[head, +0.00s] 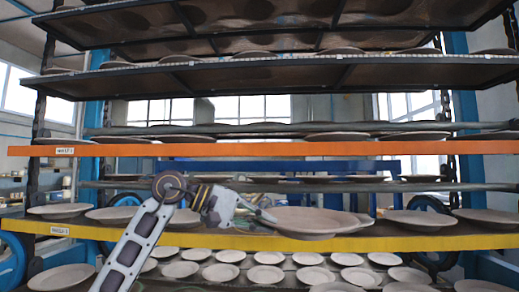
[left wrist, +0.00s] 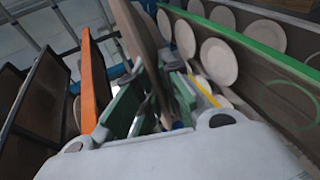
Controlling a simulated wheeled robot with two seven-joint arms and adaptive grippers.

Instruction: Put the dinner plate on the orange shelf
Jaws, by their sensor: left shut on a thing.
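My left gripper (head: 258,213) is shut on the rim of the dinner plate (head: 312,222), a pale brown, wide plate held roughly level. In the head view the plate overlaps the yellow shelf edge, below the orange shelf (head: 270,150). In the left wrist view my left gripper (left wrist: 153,108) shows its green finger parts on both sides of the plate (left wrist: 138,32), seen nearly edge-on. The orange shelf (left wrist: 96,82) runs to its left there. Several plates sit along the orange shelf in the head view. My right gripper is not in view.
The yellow shelf (head: 120,232) lies below and carries several plates. Many plates fill a lower level (head: 228,256). A dark shelf (head: 255,74) hangs above the orange one. In the left wrist view a green-edged shelf (left wrist: 250,53) with plates stands at the right.

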